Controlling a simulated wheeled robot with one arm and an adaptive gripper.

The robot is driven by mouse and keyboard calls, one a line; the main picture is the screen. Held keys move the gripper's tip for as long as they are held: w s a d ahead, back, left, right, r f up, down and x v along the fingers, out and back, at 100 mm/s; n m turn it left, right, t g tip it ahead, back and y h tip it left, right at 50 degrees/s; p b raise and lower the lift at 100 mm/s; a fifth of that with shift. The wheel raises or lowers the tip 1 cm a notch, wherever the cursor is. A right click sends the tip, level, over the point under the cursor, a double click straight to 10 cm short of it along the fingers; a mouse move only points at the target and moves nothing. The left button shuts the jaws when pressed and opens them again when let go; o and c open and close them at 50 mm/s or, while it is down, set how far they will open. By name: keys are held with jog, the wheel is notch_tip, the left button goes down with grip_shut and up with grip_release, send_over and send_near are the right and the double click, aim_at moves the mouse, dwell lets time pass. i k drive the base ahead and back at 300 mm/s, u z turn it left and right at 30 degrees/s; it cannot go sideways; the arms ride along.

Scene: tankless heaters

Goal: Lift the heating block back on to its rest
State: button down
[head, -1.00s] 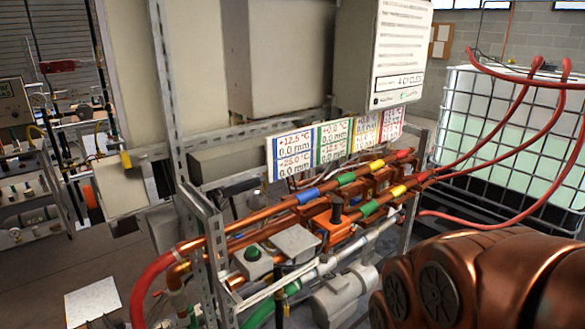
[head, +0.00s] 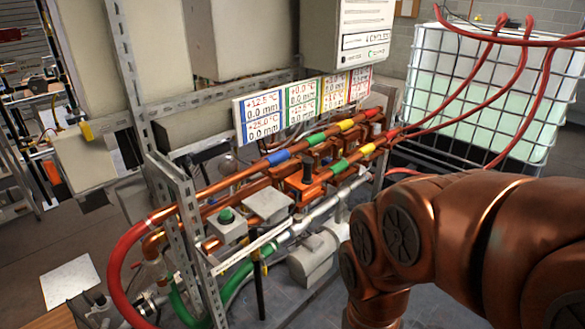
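Two copper pipes run across the rig in the head view. The upper pipe (head: 231,181) carries blue, green, yellow and red bands; the lower one carries green and yellow bands. An orange block (head: 312,193) with a black upright knob sits at the lower pipe; it may be the heating block, but I cannot tell for sure. More orange brackets (head: 322,150) stand between the pipes farther right. I cannot make out which part is the rest. My copper-coloured arm fills the lower right, right of the rig. My gripper is outside the picture.
A display panel (head: 303,104) with temperature and mm readings stands behind the pipes. A metal upright (head: 190,240), a red hose (head: 119,262) and a green hose (head: 182,304) are at the left front. A caged white tank (head: 485,95) stands at the back right.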

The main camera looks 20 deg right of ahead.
aim_at(309, 184)
jog(key=z, duration=1.25)
jog(key=i, duration=1.2)
jog(key=u, duration=2.9)
